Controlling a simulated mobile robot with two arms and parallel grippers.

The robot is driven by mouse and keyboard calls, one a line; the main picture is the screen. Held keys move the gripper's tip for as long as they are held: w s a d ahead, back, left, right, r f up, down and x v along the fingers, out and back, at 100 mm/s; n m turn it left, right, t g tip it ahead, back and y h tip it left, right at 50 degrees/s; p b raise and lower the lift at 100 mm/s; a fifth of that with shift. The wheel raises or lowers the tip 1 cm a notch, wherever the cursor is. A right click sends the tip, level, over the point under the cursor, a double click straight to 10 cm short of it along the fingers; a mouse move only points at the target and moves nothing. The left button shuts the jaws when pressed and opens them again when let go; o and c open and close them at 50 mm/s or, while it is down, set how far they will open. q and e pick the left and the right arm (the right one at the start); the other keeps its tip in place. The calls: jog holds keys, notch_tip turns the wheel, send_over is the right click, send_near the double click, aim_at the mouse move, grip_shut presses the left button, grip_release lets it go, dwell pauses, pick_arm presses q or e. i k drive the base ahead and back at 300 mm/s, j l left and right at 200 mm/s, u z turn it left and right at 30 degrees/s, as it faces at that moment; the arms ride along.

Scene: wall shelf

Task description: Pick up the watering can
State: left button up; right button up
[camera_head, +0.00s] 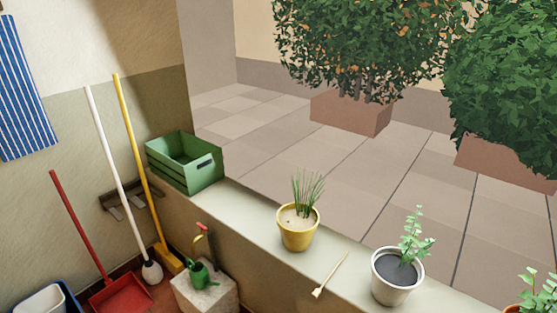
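A small green watering can (200,275) stands upright on a pale stone block (217,296) at the lower left of the head view. It is just below a tap with a red handle (202,228). Neither of my grippers is in view.
A ledge (262,229) runs beside the block, bearing a green crate (190,178), a yellow pot with grass (298,238), a small wooden tool (329,276) and a white pot (393,290). A yellow broom (134,155), white-handled tool (112,160) and red dustpan (122,298) stand left.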

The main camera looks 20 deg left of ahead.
aim_at(200, 277)
jog(key=u, duration=1.2)
